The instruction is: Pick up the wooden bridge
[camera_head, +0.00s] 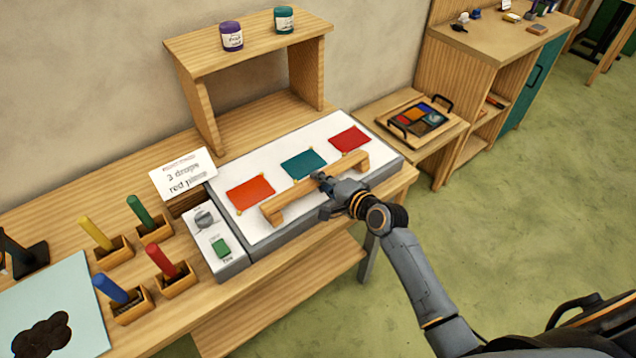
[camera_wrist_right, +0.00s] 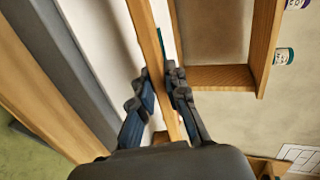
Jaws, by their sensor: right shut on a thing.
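The wooden bridge (camera_head: 290,199) is a long light-wood bar with a foot at each end. In the head view it lies lengthwise over the white panel (camera_head: 265,178), in front of the orange, teal and red glass pieces. My right gripper (camera_head: 322,182) is shut on the middle of the bridge. In the right wrist view the fingers (camera_wrist_right: 163,88) stand on either side of the wooden bar (camera_wrist_right: 150,38). Whether the bridge's feet touch the panel, I cannot tell.
A wooden shelf (camera_head: 250,42) with two jars stands behind the panel. A card (camera_head: 183,174) and a control box (camera_head: 213,240) are at its left. Several coloured sticks in wooden holders (camera_head: 155,232) stand further left. A tray (camera_head: 415,119) sits on a side table at right.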

